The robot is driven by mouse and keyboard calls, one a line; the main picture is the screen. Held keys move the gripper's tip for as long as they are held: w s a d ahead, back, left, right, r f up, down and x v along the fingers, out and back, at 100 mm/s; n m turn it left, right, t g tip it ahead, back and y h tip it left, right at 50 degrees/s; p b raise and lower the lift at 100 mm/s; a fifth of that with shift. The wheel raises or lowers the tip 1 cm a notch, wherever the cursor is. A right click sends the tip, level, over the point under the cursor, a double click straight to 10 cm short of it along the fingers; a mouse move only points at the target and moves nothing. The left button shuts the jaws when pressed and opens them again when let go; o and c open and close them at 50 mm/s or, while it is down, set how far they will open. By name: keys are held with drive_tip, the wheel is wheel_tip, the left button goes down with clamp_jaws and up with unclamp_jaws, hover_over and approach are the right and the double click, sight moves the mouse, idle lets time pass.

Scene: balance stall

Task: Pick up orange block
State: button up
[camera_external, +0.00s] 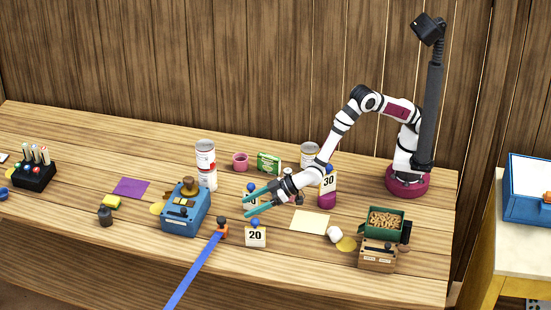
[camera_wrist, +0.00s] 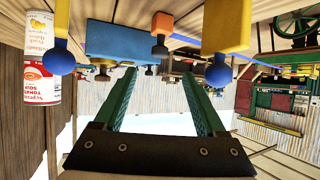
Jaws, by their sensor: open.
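The orange block (camera_external: 222,229) is small and stands near the front edge of the table, with a dark knob on top. It lies between the blue scale and the "20" card. In the wrist view, which looks upside down, the orange block (camera_wrist: 162,22) hangs at the top centre, beyond the gap between my fingers. My gripper (camera_external: 250,204) has its teal fingers spread and empty, above the table and up and right of the block in the outside view. My gripper (camera_wrist: 158,76) also shows spread in the wrist view, touching nothing.
The blue scale (camera_external: 184,219) stands left of the block. The "20" card (camera_external: 255,237) with a blue ball stands at its right. A blue strap (camera_external: 192,273) runs from beside the block over the front edge. Stacked cans (camera_external: 206,165) and a pink cup (camera_external: 240,160) stand behind.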

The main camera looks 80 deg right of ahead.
sight(223, 218)
drive_tip(key=x, duration=0.9)
drive_tip(key=shift+w+a+f, duration=0.1)
drive_tip(key=shift+w+f, duration=0.05)
drive_tip(key=shift+w, duration=0.15)
clamp_jaws()
